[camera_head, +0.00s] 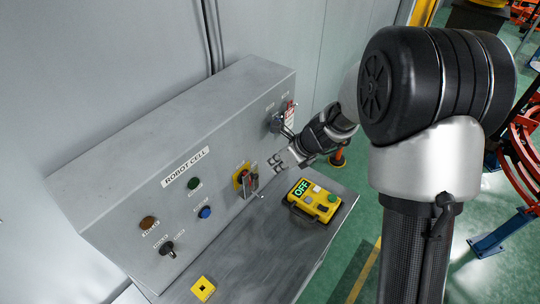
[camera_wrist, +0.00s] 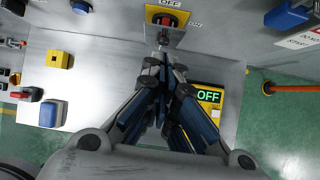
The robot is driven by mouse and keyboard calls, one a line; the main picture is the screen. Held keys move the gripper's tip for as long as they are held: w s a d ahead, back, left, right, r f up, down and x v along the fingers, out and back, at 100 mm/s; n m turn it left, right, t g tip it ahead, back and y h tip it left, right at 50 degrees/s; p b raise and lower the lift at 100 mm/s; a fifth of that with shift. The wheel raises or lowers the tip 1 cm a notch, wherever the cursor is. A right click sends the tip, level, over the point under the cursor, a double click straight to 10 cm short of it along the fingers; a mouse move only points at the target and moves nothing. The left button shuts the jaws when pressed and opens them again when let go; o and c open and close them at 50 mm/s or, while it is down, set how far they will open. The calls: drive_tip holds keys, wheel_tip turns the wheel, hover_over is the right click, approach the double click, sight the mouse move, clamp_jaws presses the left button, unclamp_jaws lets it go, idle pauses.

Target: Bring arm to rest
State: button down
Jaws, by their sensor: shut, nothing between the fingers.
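My arm reaches in from the right in the head view, bent at a large black joint. My gripper (camera_head: 283,160) is shut and empty, close to the front of the grey control panel (camera_head: 120,205). In the wrist view my gripper (camera_wrist: 163,62) shows with its fingers together, pointing toward the red and yellow rotary switch (camera_wrist: 165,22) marked OFF and ON. That switch (camera_head: 243,178) lies just left of the fingertips in the head view. I cannot tell whether the fingertips touch the panel.
A yellow box (camera_head: 324,207) with a green OFF display stands on the grey shelf (camera_head: 262,258), below my gripper. A blue button (camera_head: 204,212) and other controls sit left on the panel.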

drive_tip(key=shift+s+r, duration=0.1)
drive_tip(key=shift+r, duration=0.05)
drive_tip(key=s+d+n+h+b, duration=0.1)
drive_tip(key=s+d+n+b, duration=0.2)
drive_tip(key=s+n+b, duration=1.15)
drive_tip(key=s+d+f+n+h+b, duration=0.2)
drive_tip(key=s+d+f+n+b, duration=0.2)
drive_tip(key=s+f+n+b, duration=0.1)
drive_tip(key=s+d+f+n+h+b, duration=0.2)
drive_tip(key=s+d+f+n+b, duration=0.2)
drive_tip(key=s+b, duration=0.4)
drive_tip(key=s+d+n, duration=0.1)
drive_tip(key=s+n, duration=0.1)
drive_tip(key=shift+s+f+n+t+b, duration=0.3)
drive_tip(key=shift+f+n+t, duration=0.05)
drive_tip(key=shift+f+t, duration=0.05)
